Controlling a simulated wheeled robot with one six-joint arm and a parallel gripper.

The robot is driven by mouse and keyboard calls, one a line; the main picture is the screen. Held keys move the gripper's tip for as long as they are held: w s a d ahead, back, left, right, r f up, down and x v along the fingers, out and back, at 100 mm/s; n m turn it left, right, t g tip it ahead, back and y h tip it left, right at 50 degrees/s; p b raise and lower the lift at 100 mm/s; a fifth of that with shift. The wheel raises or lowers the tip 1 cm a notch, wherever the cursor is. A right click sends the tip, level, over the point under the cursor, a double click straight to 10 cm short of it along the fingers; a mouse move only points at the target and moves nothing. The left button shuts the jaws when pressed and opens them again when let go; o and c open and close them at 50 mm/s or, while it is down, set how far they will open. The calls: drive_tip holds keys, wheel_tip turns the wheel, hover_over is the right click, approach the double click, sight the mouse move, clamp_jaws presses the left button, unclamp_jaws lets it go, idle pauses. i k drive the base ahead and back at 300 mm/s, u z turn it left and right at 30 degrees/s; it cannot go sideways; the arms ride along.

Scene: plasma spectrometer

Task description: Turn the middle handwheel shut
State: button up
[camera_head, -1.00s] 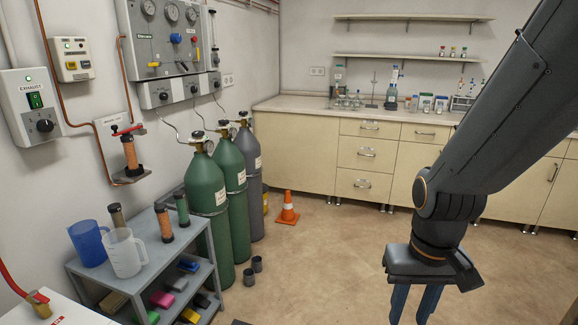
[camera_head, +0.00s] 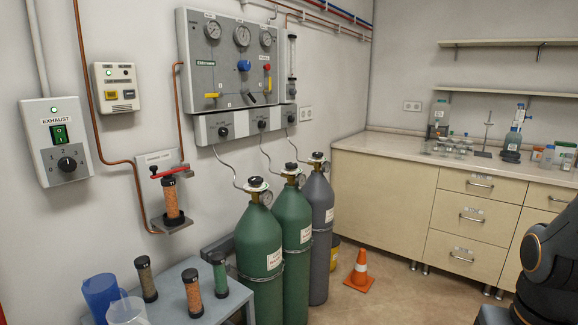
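Three gas cylinders stand in a row against the wall, each with a dark handwheel on its neck valve. The middle handwheel (camera_head: 291,168) tops the middle green cylinder (camera_head: 292,215). The left handwheel (camera_head: 257,183) is on the nearer green cylinder (camera_head: 260,245), and the right handwheel (camera_head: 317,156) is on the grey cylinder (camera_head: 320,205). How far the middle handwheel is turned cannot be told. My gripper shows only as a dark edge of its body (camera_head: 494,315) at the bottom right, well apart from the cylinders. Its fingers are outside the frame.
A grey shelf cart (camera_head: 228,298) with a blue jug (camera_head: 100,296) and filter columns stands front left of the cylinders. An orange cone (camera_head: 360,272) stands on the floor to their right. A gauge panel (camera_head: 230,60) hangs above. Floor before the cabinets is open.

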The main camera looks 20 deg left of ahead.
sight(291, 165)
drive_tip(key=u, duration=0.35)
drive_tip(key=i, duration=0.9)
drive_tip(key=z, duration=0.6)
drive_tip(key=i, duration=0.95)
drive_tip(key=u, duration=0.6)
drive_tip(key=i, duration=0.65)
drive_tip(key=u, duration=0.45)
